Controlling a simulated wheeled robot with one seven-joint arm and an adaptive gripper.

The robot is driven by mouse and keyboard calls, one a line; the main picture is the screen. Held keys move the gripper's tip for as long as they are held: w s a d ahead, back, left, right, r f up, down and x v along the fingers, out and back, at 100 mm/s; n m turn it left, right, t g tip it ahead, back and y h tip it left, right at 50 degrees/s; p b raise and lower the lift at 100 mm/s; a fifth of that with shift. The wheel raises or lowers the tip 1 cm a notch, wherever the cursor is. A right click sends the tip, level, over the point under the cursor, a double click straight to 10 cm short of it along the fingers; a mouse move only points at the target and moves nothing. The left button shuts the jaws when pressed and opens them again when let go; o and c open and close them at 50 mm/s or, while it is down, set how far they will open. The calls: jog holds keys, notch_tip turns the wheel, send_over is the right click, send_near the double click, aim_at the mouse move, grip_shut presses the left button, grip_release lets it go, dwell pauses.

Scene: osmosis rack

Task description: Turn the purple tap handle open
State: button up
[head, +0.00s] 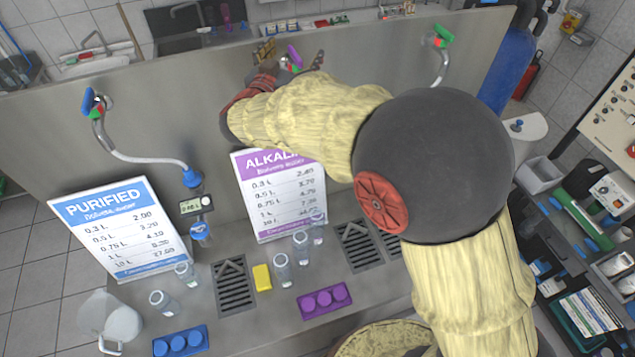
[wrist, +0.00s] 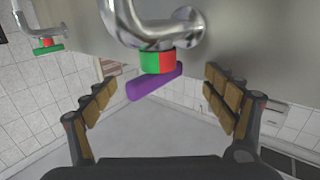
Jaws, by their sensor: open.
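The purple tap handle (head: 294,55) is at the top edge of the steel panel in the head view, with my gripper (head: 290,62) around it. In the wrist view the purple handle (wrist: 154,82) lies between the two open, padded fingers of my gripper (wrist: 160,100), nearer the left finger. It seems clear of both pads. The handle sits on a red and green collar (wrist: 157,62) under a chrome pipe (wrist: 155,22). My arm hides the lower part of this tap in the head view.
A blue-handled tap (head: 90,101) is at the left and a green-handled tap (head: 443,35) at the right; the green one also shows in the wrist view (wrist: 48,49). Price signs, several bottles (head: 283,270) and a purple cap holder (head: 325,300) stand on the counter below.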

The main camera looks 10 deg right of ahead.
jog(key=y+b, duration=0.1)
jog(key=n+t+y+b, duration=0.1)
jog(key=n+y+b, duration=0.1)
jog(key=b, duration=0.1)
jog(key=shift+d+f+y, duration=0.15)
jog(key=shift+f+y, duration=0.1)
jog(key=shift+y, duration=0.15)
jog(key=n+y+b, duration=0.2)
jog(key=b, duration=0.2)
jog(key=shift+t, duration=0.4)
jog(key=shift+n+y+b, duration=0.4)
jog(key=shift+y+b, duration=0.3)
jog(key=shift+b, duration=0.4)
jog(key=n+y+b, duration=0.1)
jog(key=b, duration=0.4)
jog(key=y+b, duration=0.1)
jog(key=b, duration=0.5)
jog(key=shift+w+n+y, duration=0.25)
jog(key=shift+n+y, duration=0.15)
jog(key=y+b, duration=0.1)
jog(key=b, duration=0.5)
jog(key=shift+s+n+b, duration=0.25)
jog(key=shift+n+b, duration=0.1)
jog(key=shift+n, duration=0.05)
